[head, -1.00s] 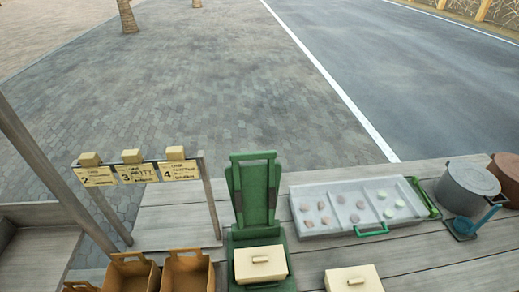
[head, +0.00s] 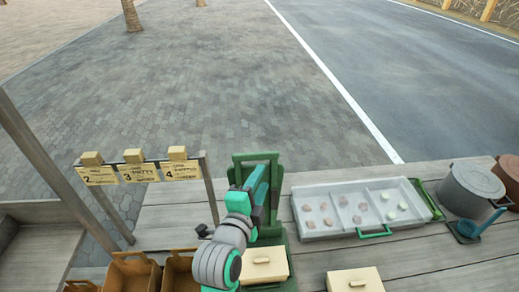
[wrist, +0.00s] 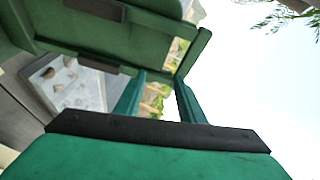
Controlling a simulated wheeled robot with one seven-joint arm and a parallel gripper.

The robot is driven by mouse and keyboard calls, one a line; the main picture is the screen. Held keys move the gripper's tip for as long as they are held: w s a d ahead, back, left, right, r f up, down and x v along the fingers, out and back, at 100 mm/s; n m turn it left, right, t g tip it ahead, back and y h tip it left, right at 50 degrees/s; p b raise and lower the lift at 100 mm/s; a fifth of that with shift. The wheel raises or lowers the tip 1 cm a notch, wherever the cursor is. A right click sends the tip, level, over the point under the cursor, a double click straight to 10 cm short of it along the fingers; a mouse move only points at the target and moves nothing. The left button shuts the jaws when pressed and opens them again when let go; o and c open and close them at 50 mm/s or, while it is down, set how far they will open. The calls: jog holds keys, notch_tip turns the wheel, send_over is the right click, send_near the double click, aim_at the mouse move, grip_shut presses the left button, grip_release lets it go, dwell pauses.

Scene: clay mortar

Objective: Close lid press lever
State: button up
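The green press (head: 278,232) stands on the wooden counter with its tall lid frame (head: 240,158) raised upright. A cream block with a small handle (head: 263,262) sits on the press base. My gripper (head: 262,172) is at the upper part of the raised lid, and my arm hides part of the frame. In the wrist view, my two teal fingers (wrist: 158,95) are apart with nothing between them. The green lid (wrist: 140,32), with dark bars, fills the upper left, close to the fingertips. I cannot tell whether the fingers touch it.
A grey tray (head: 340,188) with pale and brown pieces lies right of the press. A second cream block (head: 354,281) is in front of it. A grey pot (head: 470,190) and a blue ladle (head: 466,230) are far right. Brown boxes (head: 128,272) and a sign rack (head: 207,190) stand left.

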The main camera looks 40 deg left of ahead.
aim_at(254, 158)
jog(key=shift+m, duration=0.9)
jog(key=a+r, duration=0.1)
jog(key=s+a+r, duration=0.1)
jog(key=r, duration=0.2)
jog(key=shift+s+a, duration=0.3)
jog(key=shift+a, duration=0.1)
jog(key=shift+w+a+f, duration=0.1)
jog(key=shift+w+a, duration=0.05)
jog(key=shift+a, duration=0.1)
jog(key=x, duration=1)
grip_shut()
